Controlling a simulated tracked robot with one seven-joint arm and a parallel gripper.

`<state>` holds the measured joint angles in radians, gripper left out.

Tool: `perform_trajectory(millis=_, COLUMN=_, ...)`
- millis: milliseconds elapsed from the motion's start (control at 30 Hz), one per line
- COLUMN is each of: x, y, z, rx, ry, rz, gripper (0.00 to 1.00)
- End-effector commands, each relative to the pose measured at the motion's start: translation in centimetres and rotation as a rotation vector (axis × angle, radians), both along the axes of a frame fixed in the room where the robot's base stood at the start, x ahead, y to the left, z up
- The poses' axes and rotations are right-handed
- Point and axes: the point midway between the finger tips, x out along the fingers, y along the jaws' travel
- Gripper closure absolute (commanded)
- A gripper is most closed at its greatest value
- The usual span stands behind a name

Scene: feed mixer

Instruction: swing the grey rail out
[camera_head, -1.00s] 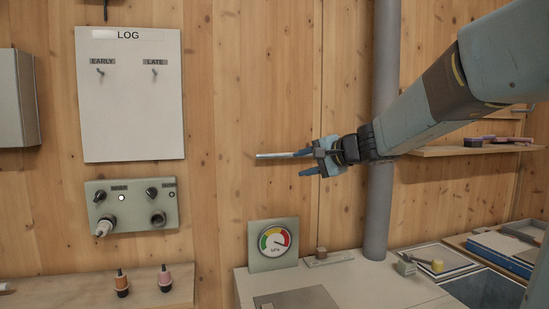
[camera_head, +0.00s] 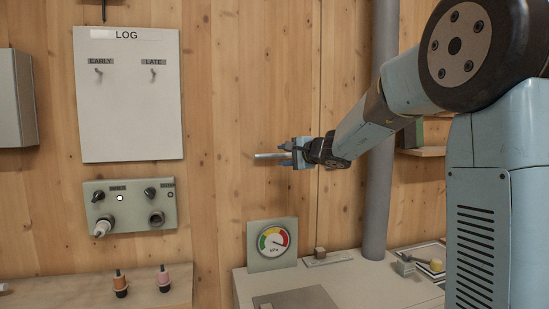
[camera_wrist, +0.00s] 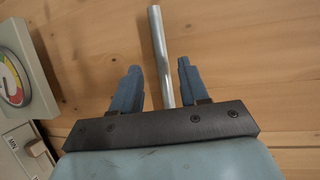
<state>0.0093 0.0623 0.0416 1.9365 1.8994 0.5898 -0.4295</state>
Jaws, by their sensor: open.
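The grey rail (camera_head: 268,156) is a thin metal rod in front of the wooden wall, roughly level in the head view. In the wrist view the rail (camera_wrist: 157,40) runs from the top edge down between my two blue fingers. My gripper (camera_head: 293,155) is at the rail's right part, its jaws open. In the wrist view my gripper (camera_wrist: 159,68) has a finger on each side of the rail, with a gap to each; the rail lies nearer the right finger. The rail's near end is hidden behind the gripper's dark crossbar.
A pressure gauge (camera_head: 272,243) stands on the white counter (camera_head: 365,287) below the rail. A grey vertical pipe (camera_head: 379,200) rises behind my arm. A LOG board (camera_head: 130,110) and a control panel (camera_head: 130,205) are on the wall at left.

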Motion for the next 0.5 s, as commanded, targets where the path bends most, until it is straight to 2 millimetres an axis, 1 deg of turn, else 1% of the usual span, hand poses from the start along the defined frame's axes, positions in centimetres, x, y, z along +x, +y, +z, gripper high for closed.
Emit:
perform_trajectory(millis=33, x=0.7, y=0.5, z=-0.2, rx=0.001, ry=0.001, rz=0.002, gripper=0.56)
perform_trajectory(millis=200, x=2.5, y=1.8, z=-0.6, rx=0.0, ry=0.0, rz=0.002, gripper=0.56)
perform_trajectory(millis=333, x=3.4, y=2.4, z=-0.8, rx=0.0, ry=0.001, rz=0.002, gripper=0.56)
perform_trajectory(millis=500, x=3.8, y=2.7, z=-0.8, rx=0.0, ry=0.0, rz=0.002, gripper=0.56)
